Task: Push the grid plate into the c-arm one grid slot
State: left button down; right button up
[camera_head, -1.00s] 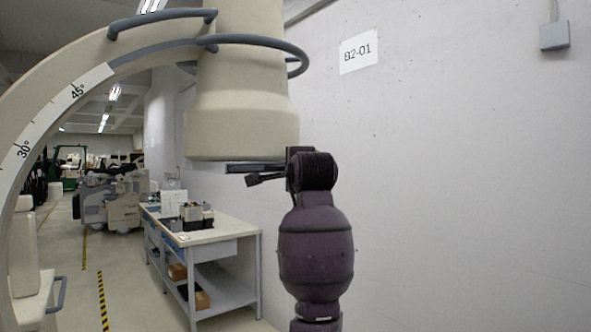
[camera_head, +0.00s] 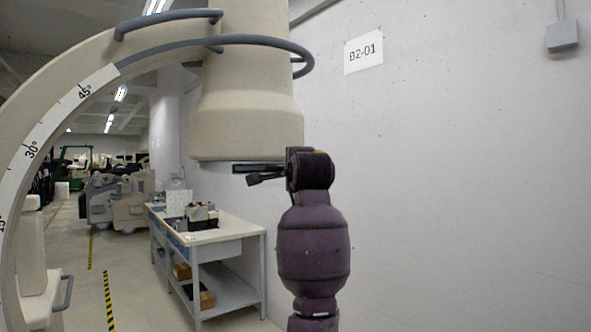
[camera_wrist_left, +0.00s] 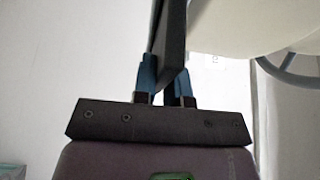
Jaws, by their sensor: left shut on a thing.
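The c-arm's cream cylindrical head (camera_head: 247,115) hangs in the upper middle of the head view. The grid plate (camera_head: 240,168) is a thin dark strip just under its lower rim. My left gripper (camera_head: 262,178) is beside the plate at the right part of that rim. In the left wrist view, the blue fingers of my left gripper (camera_wrist_left: 166,75) are shut on the dark plate (camera_wrist_left: 172,40), with the cream head (camera_wrist_left: 250,25) to the right. The grid slot cannot be made out, nor how far the plate is in it. My right gripper is not in view.
The c-arm's curved arc (camera_head: 50,120) and a grey rail (camera_head: 300,50) surround the head. A workbench (camera_head: 225,232) with boxes stands behind. A wall (camera_head: 450,200) fills the right side, with free floor (camera_head: 130,270) at the left.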

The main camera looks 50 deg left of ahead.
pick_arm(q)
jog(key=shift+a, duration=0.25)
jog(key=c, duration=1.1)
grip_release()
jog(key=b+v, duration=0.2)
jog(key=v, duration=0.9)
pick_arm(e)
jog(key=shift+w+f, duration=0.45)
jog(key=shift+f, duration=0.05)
